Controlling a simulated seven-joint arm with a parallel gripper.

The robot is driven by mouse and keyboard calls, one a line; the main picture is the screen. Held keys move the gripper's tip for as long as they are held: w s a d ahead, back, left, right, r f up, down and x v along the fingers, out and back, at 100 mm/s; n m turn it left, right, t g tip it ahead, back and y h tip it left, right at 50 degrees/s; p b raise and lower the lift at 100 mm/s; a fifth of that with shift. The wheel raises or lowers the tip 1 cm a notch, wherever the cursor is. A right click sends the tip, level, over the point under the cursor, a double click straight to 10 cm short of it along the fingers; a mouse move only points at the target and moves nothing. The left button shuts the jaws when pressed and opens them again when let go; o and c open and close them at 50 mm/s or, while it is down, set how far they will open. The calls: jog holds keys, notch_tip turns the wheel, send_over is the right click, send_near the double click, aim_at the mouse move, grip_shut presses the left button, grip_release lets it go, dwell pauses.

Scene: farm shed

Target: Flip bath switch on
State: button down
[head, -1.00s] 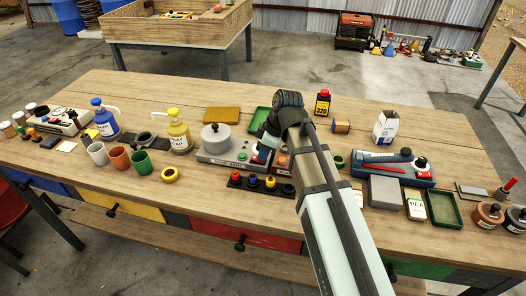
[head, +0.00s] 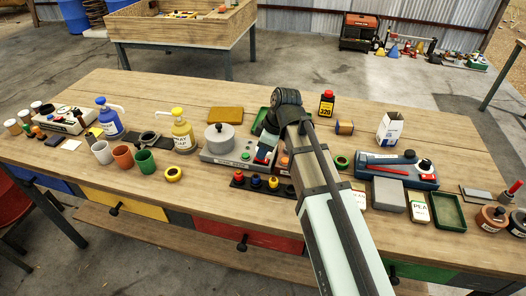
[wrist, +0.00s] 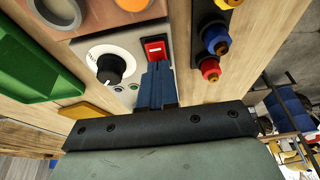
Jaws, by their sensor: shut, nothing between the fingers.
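My gripper (wrist: 157,68) is shut and empty. Its blue fingertips are right at the near edge of the red switch; I cannot tell whether they touch it. In the head view the switch (head: 262,158) shows small below the gripper. Which way the rocker is tipped is unclear.
An orange-brown box (wrist: 95,15) stands beside the bath. A black strip with coloured knobs (head: 238,181) lies in front. A yellow pump bottle (head: 182,133) stands left, and a blue unit (head: 398,178) is right of my arm. A green tray (wrist: 35,60) lies behind.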

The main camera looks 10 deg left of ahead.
jog(key=shift+d+r, duration=0.1)
jog(key=shift+r, duration=0.5)
jog(key=d+v, duration=0.2)
jog(key=v, duration=1)
jog(key=shift+d+f, duration=0.2)
jog(key=shift+d, duration=0.05)
